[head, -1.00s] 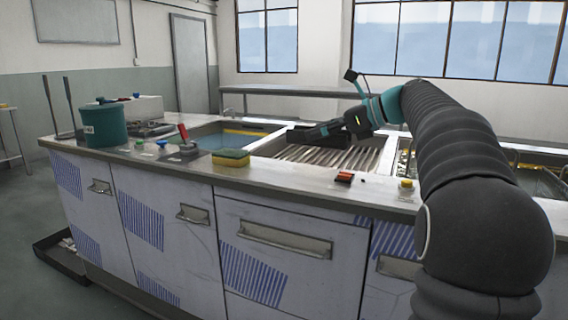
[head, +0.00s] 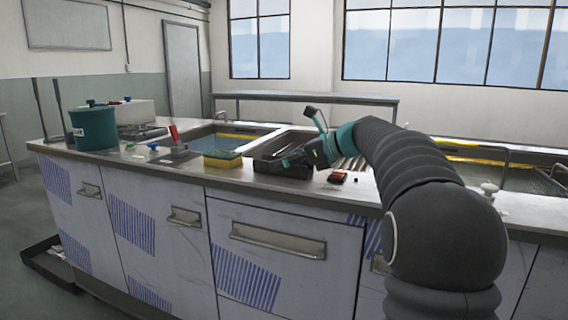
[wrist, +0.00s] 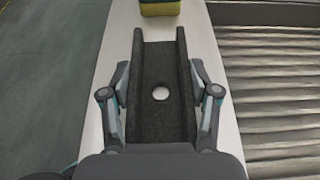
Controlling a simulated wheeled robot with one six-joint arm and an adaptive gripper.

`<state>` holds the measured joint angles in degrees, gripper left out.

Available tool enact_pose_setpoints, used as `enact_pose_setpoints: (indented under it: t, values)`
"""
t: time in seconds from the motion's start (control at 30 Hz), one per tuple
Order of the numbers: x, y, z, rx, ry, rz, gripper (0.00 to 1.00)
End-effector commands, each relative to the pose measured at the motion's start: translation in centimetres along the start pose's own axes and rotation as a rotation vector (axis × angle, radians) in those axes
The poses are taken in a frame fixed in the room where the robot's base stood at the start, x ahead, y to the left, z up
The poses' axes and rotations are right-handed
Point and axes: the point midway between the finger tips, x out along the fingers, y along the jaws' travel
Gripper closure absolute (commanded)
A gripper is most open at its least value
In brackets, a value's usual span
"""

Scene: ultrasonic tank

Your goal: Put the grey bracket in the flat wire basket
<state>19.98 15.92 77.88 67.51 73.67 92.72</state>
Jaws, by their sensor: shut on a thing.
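The grey bracket is a dark channel with two raised side walls and a round hole in its floor. It fills the middle of the wrist view (wrist: 160,120) and shows in the head view (head: 268,167) near the counter's front edge. My gripper (wrist: 160,93) is shut on it, one finger against each side wall; it also shows in the head view (head: 298,160). The bracket lies above the front counter strip, beside the ribbed drainboard; I cannot tell whether it touches the counter. I cannot make out the flat wire basket for certain.
A yellow-green sponge (head: 222,159) lies just left of the bracket. A red-topped item (head: 337,177) lies to its right on the counter. A water-filled tank (head: 215,138) is behind left, and another basin (head: 510,177) is at right. A teal pot (head: 93,128) stands at far left.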

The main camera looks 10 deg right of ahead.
Motion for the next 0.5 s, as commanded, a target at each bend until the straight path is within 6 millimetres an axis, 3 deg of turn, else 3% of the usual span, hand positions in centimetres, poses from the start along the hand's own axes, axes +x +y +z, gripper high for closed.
enact_pose_setpoints:
  t: [0.27, 0.3, 0.4, 0.5]
  values:
    - [0.0, 0.02, -0.03, -0.001, -0.001, 0.0, 0.93]
    - [0.06, 0.01, -0.18, 0.0, 0.0, 0.0, 0.37]
    - [0.05, 0.01, -0.14, 0.0, 0.0, 0.0, 0.14]
    - [0.04, 0.01, -0.14, 0.0, 0.0, 0.0, 0.14]
